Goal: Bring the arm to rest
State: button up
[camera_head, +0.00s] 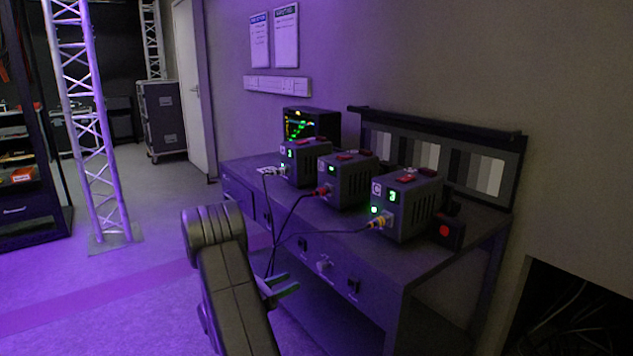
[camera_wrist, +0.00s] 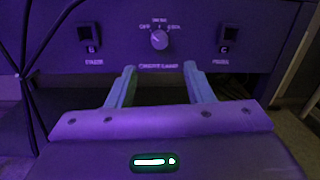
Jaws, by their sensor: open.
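My arm rises at the bottom middle of the head view, bent at a thick dark joint. My gripper (camera_head: 284,286) is in front of the bench's front panel, low and to the right of that joint. In the wrist view my gripper (camera_wrist: 159,78) shows two pale fingers spread apart with nothing between them. Beyond the fingers is the panel with a rotary knob (camera_wrist: 159,40) between two dark switches, the left one (camera_wrist: 88,38) and the right one (camera_wrist: 229,38). The fingers look apart from the knob, below it in the picture.
The bench (camera_head: 440,262) carries several grey boxes with green displays, including the right box (camera_head: 405,215). Dark cables (camera_head: 292,215) hang from their plugs past the bench front, near my gripper; cables also hang at left in the wrist view. A truss tower (camera_head: 85,110) stands left. Floor between is clear.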

jog(key=b+x, duration=0.1)
jog(key=x, duration=0.9)
jog(key=shift+d, duration=0.1)
jog(key=shift+w+f+m+b, duration=0.2)
jog(key=shift+m+b, duration=0.2)
jog(key=shift+b, duration=0.3)
jog(key=m+b, duration=0.2)
jog(key=m, duration=0.1)
jog(key=shift+s+b, duration=0.1)
jog(key=shift+b, duration=0.2)
jog(key=m+b, duration=0.6)
jog(key=shift+g, duration=0.3)
jog(key=p, duration=0.3)
send_near(319, 269)
jog(key=shift+s+a+r+m, duration=0.15)
jog(key=shift+s+a+r, duration=0.05)
jog(key=shift+a, duration=0.15)
jog(key=shift+s+a+r+m, duration=0.15)
jog(key=shift+s+a, duration=0.05)
jog(key=shift+a, duration=0.2)
jog(key=shift+d, duration=0.15)
